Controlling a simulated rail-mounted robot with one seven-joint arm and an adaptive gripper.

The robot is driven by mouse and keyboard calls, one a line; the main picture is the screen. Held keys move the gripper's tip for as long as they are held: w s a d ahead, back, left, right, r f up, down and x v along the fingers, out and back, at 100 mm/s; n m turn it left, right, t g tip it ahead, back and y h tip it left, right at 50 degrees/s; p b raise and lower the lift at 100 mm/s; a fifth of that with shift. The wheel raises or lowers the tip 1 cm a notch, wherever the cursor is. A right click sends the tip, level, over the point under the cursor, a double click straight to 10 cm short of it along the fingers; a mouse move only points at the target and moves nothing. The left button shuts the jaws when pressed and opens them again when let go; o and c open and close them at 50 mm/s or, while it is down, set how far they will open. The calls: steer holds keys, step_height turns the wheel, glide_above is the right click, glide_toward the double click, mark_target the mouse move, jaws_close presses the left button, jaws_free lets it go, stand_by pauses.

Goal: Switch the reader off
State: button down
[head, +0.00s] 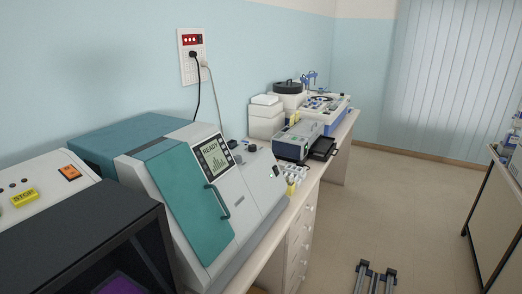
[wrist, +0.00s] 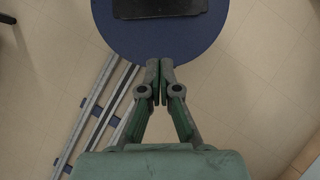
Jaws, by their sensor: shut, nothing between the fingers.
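No label in view names the reader. A large grey and teal machine (head: 193,190) stands on the bench in the head view, with a screen (head: 214,156) reading READY, a teal door with a handle, and knobs on its right. Beyond it is a smaller grey-blue device (head: 300,137) with a black tray (head: 323,148) out at its right side. I cannot make out a power switch on that device. My gripper (wrist: 160,69) shows only in the wrist view, shut and empty, over the floor and away from the bench devices.
At the left stand a dark box-shaped device (head: 85,245) and a white unit with a yellow STOP button (head: 25,197) and an orange switch (head: 70,173). A wall panel (head: 191,55) has cables plugged in. The floor (head: 400,200) right of the bench is open, with rails (head: 376,278).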

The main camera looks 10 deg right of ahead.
mark_target(276, 168)
steer(key=w+d+r+m+t+y+b, duration=0.1)
steer(key=w+d+r+m+t+b, duration=0.15)
steer(key=w, duration=0.95)
steer(key=w+d+r+m+t+y+b, duration=0.1)
steer(key=w+d+r+t, duration=0.15)
steer(key=w, duration=1.05)
steer(key=w+d+r+m+t+y+b, duration=0.15)
steer(key=w+r, duration=0.25)
steer(key=w, duration=0.8)
steer(key=w+d+r+m+t+y+b, duration=0.1)
steer(key=w+d+r+m+t, duration=0.25)
steer(key=w+r, duration=0.95)
steer(key=w+d+r+m+t+y+b, duration=0.15)
steer(key=w+d+r+m, duration=0.3)
steer(key=w+r, duration=0.8)
steer(key=w+r+m+t+y, duration=0.1)
steer(key=r+m, duration=0.5)
steer(key=r, duration=0.6)
steer(key=w+a+r+m+t+y, duration=0.1)
steer(key=w+r+m+t+y, duration=0.1)
steer(key=r, duration=1.1)
steer(key=shift+w+a+r+m+y, duration=0.3)
steer(key=shift+w+m+y, duration=0.7)
steer(key=shift+m, duration=0.9)
steer(key=shift+a, duration=0.1)
steer(key=p+x, duration=0.2)
steer(key=x, duration=1.1)
steer(key=shift+w+a+f, duration=0.1)
steer(key=shift+a+f, duration=0.1)
steer(key=shift+a, duration=0.15)
